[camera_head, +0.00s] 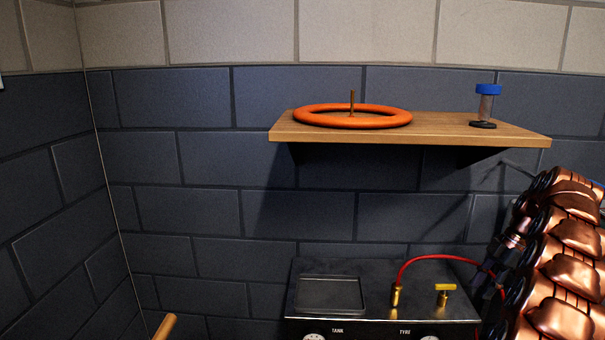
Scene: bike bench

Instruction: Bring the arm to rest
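My arm shows as copper-coloured segments along the right edge of the head view. My gripper is not in view, so I cannot see its fingers or whether it holds anything. The arm covers the right end of a dark metal unit (420,278) marked TANK and TYRE.
A wooden wall shelf (440,133) carries an orange ring (310,117) with a thin upright stem and a blue-capped clear container (487,106). A red hose (440,257) arches from a brass fitting toward my arm. A yellow valve (444,290) stands beside it. A wooden handle end (165,326) shows lower left.

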